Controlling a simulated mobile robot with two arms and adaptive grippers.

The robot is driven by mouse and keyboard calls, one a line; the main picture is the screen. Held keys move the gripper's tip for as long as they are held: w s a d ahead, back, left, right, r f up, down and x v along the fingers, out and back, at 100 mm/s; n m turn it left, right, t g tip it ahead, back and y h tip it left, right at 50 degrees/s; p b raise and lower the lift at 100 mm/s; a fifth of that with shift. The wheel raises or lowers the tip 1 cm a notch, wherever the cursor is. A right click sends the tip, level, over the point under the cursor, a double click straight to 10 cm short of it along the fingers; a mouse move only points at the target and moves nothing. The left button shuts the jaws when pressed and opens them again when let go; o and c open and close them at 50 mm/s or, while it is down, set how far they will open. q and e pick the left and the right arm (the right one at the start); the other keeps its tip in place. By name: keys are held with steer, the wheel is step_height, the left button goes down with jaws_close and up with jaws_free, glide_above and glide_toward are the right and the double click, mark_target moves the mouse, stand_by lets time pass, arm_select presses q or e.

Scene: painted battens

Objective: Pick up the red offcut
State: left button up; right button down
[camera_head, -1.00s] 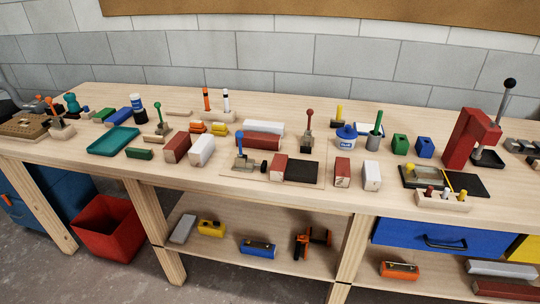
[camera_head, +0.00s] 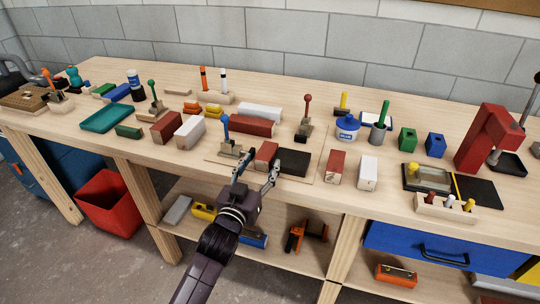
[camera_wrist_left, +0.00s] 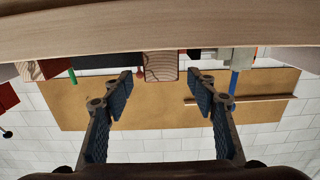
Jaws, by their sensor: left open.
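A short red offcut (camera_head: 266,153) lies on a thin tan board (camera_head: 215,156), beside a black pad (camera_head: 294,161). My left gripper (camera_head: 257,168) is open at the front of the bench, its fingertips near the offcut's front end, one to each side. In the left wrist view the open, empty fingers (camera_wrist_left: 162,85) frame a block's pale end grain (camera_wrist_left: 160,66), which appears to be this offcut, ahead of them. I cannot tell whether the fingers overlap its sides. My right gripper is not in view.
A blue-handled clamp (camera_head: 228,142) stands just left of the offcut. A red block (camera_head: 336,166) and a white block (camera_head: 367,172) stand to the right of the black pad. A long red block (camera_head: 250,126) lies behind. The bench front edge is below the gripper.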

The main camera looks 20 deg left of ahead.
mark_target(268, 148)
arm_select(q)
steer(key=shift+w+r, duration=0.15)
steer(key=shift+w, duration=0.65)
steer(key=shift+w+r, duration=0.1)
steer(key=shift+w, duration=0.2)
steer(key=w, duration=0.4)
steer(key=shift+f+p, duration=0.25)
steer(key=shift+p, duration=0.1)
steer(key=shift+w, duration=0.55)
steer(key=shift+c, duration=0.4)
steer(key=c, duration=1)
steer(key=shift+c, duration=0.9)
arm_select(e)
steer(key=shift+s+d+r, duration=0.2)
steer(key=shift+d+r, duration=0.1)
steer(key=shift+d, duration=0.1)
